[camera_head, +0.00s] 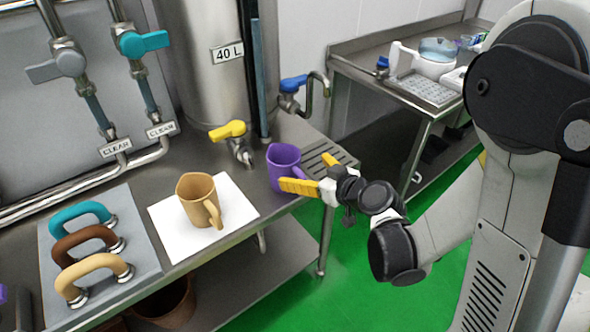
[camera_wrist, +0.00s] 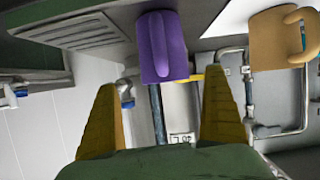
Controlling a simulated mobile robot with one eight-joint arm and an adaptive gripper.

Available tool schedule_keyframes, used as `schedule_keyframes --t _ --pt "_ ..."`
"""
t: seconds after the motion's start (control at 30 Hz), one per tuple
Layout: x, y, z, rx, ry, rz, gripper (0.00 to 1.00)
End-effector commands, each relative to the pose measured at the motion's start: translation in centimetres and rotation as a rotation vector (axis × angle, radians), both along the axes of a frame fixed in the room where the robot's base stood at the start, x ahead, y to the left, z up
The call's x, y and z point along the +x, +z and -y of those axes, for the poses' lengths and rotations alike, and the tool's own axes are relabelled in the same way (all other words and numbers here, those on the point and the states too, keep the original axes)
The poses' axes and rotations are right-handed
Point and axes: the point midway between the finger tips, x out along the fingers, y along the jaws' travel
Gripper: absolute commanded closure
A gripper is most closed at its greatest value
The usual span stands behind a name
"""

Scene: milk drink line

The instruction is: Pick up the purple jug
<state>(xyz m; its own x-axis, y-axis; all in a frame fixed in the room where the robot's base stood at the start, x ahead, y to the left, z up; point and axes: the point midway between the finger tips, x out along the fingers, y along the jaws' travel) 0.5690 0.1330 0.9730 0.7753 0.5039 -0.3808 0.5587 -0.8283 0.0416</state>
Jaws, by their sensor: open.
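The purple jug (camera_head: 284,168) stands upright on the steel counter (camera_head: 150,185), beside the drain grate at the counter's right end. In the wrist view the purple jug (camera_wrist: 163,48) shows at the top middle, ahead of and between the two yellow fingers, with its handle facing the camera. My gripper (camera_head: 315,172) is open and empty, close to the jug on its right and near side. One yellow finger partly covers the lower jug in the head view. In the wrist view my gripper (camera_wrist: 162,100) has its fingers spread wide. Contact with the jug cannot be told.
A tan jug (camera_head: 198,200) stands on a white sheet (camera_head: 240,197) left of the purple jug. Several handles stand on a grey mat (camera_head: 130,225). A yellow-handled tap (camera_head: 230,132) is behind. A second steel table (camera_head: 345,52) with white equipment is at the back right.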

Motion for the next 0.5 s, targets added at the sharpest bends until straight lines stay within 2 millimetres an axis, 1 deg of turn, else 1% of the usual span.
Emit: schedule_keyframes --t 0.03,0.13,0.37,0.5 --pt "0.7 -0.4 -0.6 0.0 0.002 0.001 0.0" --pt "1.9 -1.1 -1.3 0.0 0.001 0.0 0.0" --pt "3.0 -1.7 -2.2 0.001 0.001 -0.001 0.0" --pt "4.2 -2.7 -3.4 0.0 0.002 -0.001 0.0"
